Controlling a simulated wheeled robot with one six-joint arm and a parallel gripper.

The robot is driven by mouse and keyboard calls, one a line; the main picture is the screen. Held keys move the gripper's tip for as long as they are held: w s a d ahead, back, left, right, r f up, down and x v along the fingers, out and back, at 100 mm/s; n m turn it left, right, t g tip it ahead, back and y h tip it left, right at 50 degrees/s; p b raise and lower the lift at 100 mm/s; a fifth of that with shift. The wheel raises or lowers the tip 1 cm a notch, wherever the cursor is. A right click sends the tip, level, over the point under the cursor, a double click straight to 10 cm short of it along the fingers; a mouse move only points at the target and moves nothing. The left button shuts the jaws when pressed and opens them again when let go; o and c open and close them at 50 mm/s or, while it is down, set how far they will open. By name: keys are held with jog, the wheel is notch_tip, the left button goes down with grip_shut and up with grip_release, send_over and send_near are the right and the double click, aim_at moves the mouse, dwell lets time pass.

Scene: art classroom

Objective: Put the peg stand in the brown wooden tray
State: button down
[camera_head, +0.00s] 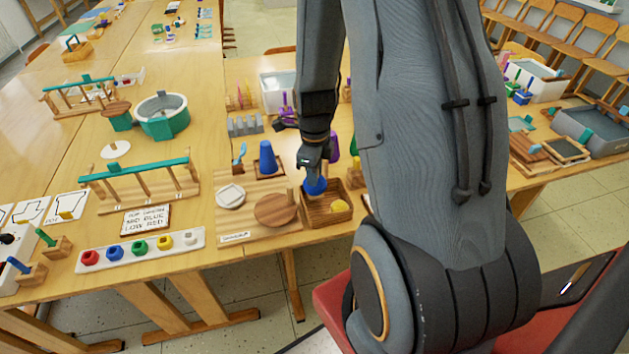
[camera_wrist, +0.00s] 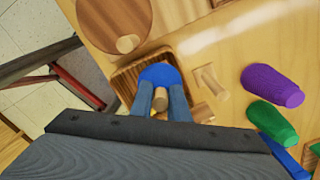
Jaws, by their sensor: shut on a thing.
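The brown wooden tray (camera_head: 334,220) is a small square box near the table's front edge, left of my arm in the head view. It also shows in the wrist view (camera_wrist: 122,82). My gripper (camera_head: 314,172) points down over the tray. In the wrist view my gripper (camera_wrist: 161,100) is shut on the upright wooden peg of the peg stand, whose round blue base (camera_wrist: 158,74) lies beyond the fingertips. The blue base (camera_head: 315,187) appears within the tray's outline. I cannot tell whether it touches the tray floor.
A board with a round wooden disc (camera_head: 276,209) lies left of the tray.

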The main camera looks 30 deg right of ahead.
jog(key=shift+f+b, duration=0.8)
jog(key=shift+f, duration=0.95)
dwell(1.2)
dwell(0.4)
jog(key=c, duration=1.6)
grip_release()
jog(key=shift+r+b, duration=0.5)
jog(key=shift+r, duration=3.4)
jog(key=s+a+r+n, duration=0.2)
jog(key=a+n, duration=0.2)
jog(key=n, duration=0.5)
jog(key=s+a+r+n, duration=0.3)
jog(key=a+n, duration=0.1)
jog(key=n, duration=0.5)
jog(key=s+a+r+n, duration=0.2)
jog(key=a+n, duration=0.2)
jog(key=n, duration=0.6)
jog(key=shift+s+a+r+t, duration=0.2)
jog(key=shift+s+a+t, duration=0.15)
jog(key=shift+a+t, duration=0.05)
